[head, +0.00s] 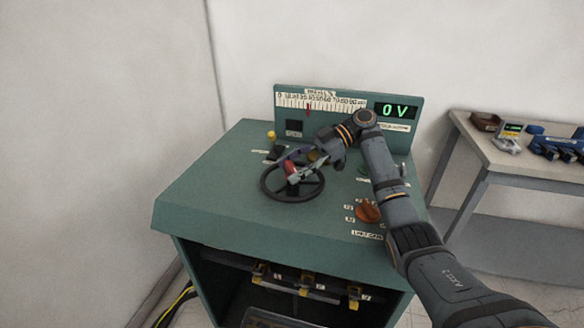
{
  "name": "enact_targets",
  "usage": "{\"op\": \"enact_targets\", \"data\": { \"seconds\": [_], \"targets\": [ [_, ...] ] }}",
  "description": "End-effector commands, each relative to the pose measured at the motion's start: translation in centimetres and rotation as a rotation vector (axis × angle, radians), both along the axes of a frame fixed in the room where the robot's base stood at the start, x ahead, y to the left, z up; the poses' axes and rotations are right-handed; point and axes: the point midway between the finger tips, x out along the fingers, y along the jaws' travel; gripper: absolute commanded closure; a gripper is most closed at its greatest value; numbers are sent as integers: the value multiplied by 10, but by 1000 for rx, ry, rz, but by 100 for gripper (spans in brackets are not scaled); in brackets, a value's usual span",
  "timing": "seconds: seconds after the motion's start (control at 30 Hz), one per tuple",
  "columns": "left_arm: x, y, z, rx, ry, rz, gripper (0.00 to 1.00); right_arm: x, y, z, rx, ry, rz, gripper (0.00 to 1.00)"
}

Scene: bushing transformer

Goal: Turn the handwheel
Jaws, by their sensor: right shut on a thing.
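The black handwheel (266,188) lies flat on top of the green transformer cabinet (205,185). A red knob (290,168) stands up at the wheel's far side. My right arm comes in from the lower right and bends over the cabinet. My right gripper (293,172) is at the handwheel and shut on the red knob, partly hiding the far rim. My left gripper is not in view.
A scale with a red pointer (308,110) and a display (396,110) reading 0 V stand on the back panel. An orange knob (368,211) sits right of the wheel. A side table (484,150) with tools is at right. Walls stand behind and left.

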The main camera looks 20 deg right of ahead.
Motion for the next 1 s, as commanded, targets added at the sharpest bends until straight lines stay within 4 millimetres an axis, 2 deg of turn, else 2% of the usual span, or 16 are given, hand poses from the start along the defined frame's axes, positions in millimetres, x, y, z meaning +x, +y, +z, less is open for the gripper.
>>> {"op": "enact_targets", "data": {
  "seconds": [0.03,0.07,0.2,0.57,0.67,0.9,1.0],
  "targets": [
    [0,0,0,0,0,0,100,0,0,-1,0,0,1,96],
    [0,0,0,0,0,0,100,0,0,-1,0,0,1,35],
    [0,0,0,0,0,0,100,0,0,-1,0,0,0,16],
    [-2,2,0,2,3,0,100,0,0,2,0,0,-1,15],
    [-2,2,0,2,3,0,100,0,0,15,0,-3,-1,15],
    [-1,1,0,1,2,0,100,0,0,69,1,-4,-1,15],
    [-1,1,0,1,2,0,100,0,0,85,1,-2,0,15]
  ]
}}
